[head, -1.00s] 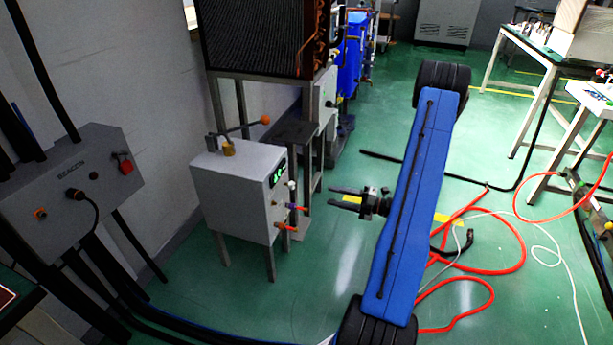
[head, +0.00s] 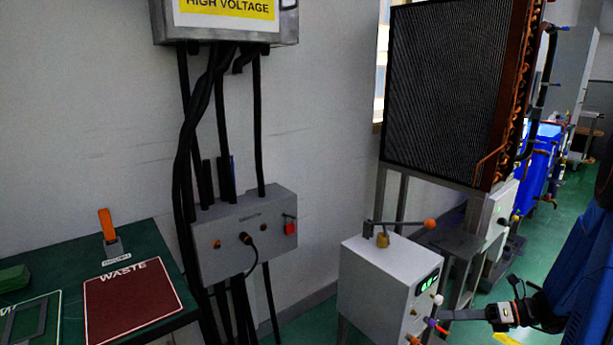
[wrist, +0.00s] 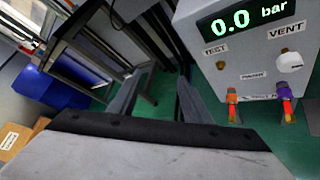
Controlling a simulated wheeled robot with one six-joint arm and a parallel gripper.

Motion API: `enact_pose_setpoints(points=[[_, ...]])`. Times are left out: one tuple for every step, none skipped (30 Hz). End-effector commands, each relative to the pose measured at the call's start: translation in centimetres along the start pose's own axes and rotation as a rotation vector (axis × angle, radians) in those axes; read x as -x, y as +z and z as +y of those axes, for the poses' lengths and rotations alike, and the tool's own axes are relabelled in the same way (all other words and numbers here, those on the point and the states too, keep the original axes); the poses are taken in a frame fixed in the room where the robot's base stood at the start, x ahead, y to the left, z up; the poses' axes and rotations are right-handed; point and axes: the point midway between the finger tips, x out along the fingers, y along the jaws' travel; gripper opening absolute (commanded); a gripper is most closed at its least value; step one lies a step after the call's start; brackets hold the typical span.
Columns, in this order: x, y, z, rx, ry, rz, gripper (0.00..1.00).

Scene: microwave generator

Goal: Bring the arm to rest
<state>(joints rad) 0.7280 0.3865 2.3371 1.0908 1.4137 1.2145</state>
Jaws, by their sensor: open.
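My gripper (head: 440,314) is at the lower right of the head view, at the end of my blue arm (head: 583,285). Its fingers point left, towards the grey box with the green display (head: 380,280). In the wrist view my gripper (wrist: 157,88) has its two fingers apart with only floor and stand legs between them. The same box (wrist: 250,45) is at the right there, reading 0.0 bar, with TEST and VENT labels. In the head view the fingers overlap the box's valve side; I cannot tell the gap. Most of my arm is out of frame.
A large radiator (head: 450,85) stands on a metal frame behind the box. A grey control box with cables (head: 245,235) is near the wall. A green bench (head: 160,235) with a red WASTE mat (head: 135,300) is at left. A blue unit (wrist: 45,88) shows in the wrist view.

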Motion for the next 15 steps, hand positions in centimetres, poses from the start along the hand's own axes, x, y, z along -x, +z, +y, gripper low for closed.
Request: enact_pose_setpoints(points=[[-0.6, 0.1, 1.5, 0.067, -0.001, 0.045, 0.45], [-0.9, 0.0, 2.2, 0.107, -0.001, 0.072, 0.45], [-1.3, -0.1, 3.2, 0.162, 0.0, 0.109, 0.45], [-1.6, -0.2, 4.0, 0.202, 0.001, 0.135, 0.45], [-1.8, -0.4, 4.7, 0.243, 0.001, 0.162, 0.45], [-2.2, -0.5, 5.7, 0.299, 0.004, 0.198, 0.45], [-2.4, -0.7, 6.3, 0.34, 0.006, 0.224, 0.45], [-2.6, -0.9, 7.0, 0.381, 0.007, 0.251, 0.45], [-2.8, -1.1, 7.9, 0.437, 0.011, 0.286, 0.45], [-3.0, -1.3, 8.6, 0.479, 0.014, 0.311, 0.45], [-3.1, -1.5, 9.2, 0.52, 0.018, 0.338, 0.45], [-3.3, -1.7, 10.1, 0.576, 0.021, 0.371, 0.45], [-3.4, -1.9, 10.7, 0.619, 0.025, 0.397, 0.45], [-3.5, -2.1, 11.3, 0.661, 0.03, 0.423, 0.45], [-3.6, -2.4, 12.1, 0.717, 0.035, 0.456, 0.45]])
